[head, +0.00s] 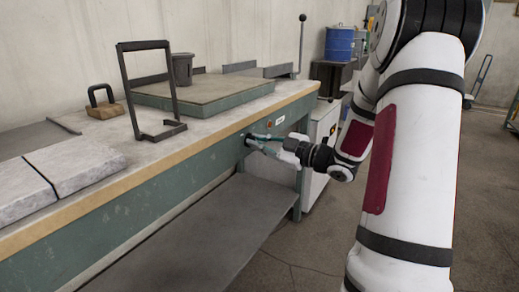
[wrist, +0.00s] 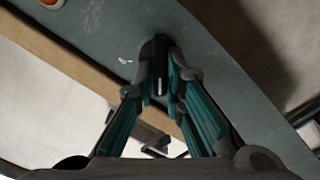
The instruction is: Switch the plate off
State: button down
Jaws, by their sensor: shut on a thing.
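The plate (head: 210,91) is a flat slab with green sides on top of the workbench. A black knob (wrist: 159,82) with a pale mark on it stands out from the bench's green front panel (wrist: 105,30). My gripper (wrist: 162,78) has its two fingers closed around the knob, one on each side. In the head view my gripper (head: 250,140) is against the front panel below the plate, and it hides most of the knob. A small orange-red round light or button (head: 269,124) sits on the panel beside it; its edge shows in the wrist view (wrist: 52,3).
A black metal frame (head: 150,90), a dark cup (head: 182,70), a handled block (head: 103,103) and stone slabs (head: 75,165) stand on the bench. A lower shelf (head: 215,225) lies under it. A blue drum (head: 339,43) is behind. The floor at right is open.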

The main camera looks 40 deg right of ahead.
jog(key=shift+n+b, duration=0.45)
jog(key=shift+n, duration=0.15)
jog(key=c, duration=1.7)
grip_release()
jog(key=shift+o, duration=0.2)
jog(key=v, duration=1.2)
